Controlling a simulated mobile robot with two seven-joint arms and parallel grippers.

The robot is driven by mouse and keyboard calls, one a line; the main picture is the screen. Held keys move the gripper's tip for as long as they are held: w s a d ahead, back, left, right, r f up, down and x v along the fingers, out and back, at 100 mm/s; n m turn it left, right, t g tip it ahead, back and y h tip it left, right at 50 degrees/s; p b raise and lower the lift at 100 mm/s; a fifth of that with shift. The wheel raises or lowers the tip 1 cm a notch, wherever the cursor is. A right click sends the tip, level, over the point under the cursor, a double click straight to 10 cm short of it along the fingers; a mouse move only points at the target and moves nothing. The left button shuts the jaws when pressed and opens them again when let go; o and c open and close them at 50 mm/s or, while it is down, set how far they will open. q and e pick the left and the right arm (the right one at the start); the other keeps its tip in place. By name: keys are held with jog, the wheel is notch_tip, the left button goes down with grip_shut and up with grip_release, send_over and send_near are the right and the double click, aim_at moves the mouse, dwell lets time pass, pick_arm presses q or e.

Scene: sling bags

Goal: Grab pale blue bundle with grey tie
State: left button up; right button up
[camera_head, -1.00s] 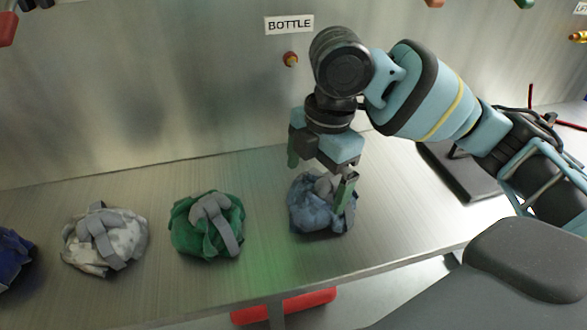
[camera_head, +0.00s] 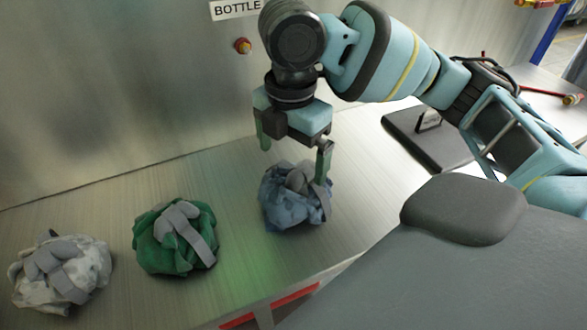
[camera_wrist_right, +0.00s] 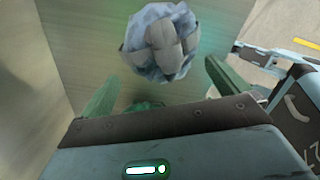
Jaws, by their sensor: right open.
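The pale blue bundle with a grey tie (camera_head: 281,209) sits on the metal shelf (camera_head: 245,265), below my right gripper. My right gripper (camera_head: 295,163) is open and empty, with its fingers pointing down above the bundle. One green finger overlaps the bundle's right side in the head view. In the right wrist view the bundle (camera_wrist_right: 150,45) lies beyond the fingertips, roughly between their lines, and the open fingers (camera_wrist_right: 160,78) look apart from it. My left gripper is not in view.
A green bundle with a grey tie (camera_head: 150,245) is to the left, and a white-grey one (camera_head: 90,270) is further left. A metal wall with a BOTTLE sign (camera_head: 237,8) stands behind. A dark flat plate (camera_head: 400,128) lies to the right.

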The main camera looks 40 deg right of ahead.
aim_at(292, 171)
notch_tip(292, 171, down, 4)
jog(key=shift+w+d+f+b, duration=0.1)
jog(key=shift+f+b, duration=0.15)
jog(key=shift+b, duration=0.1)
jog(key=shift+f, duration=0.1)
jog(key=c, duration=1.6)
jog(key=shift+o, duration=0.2)
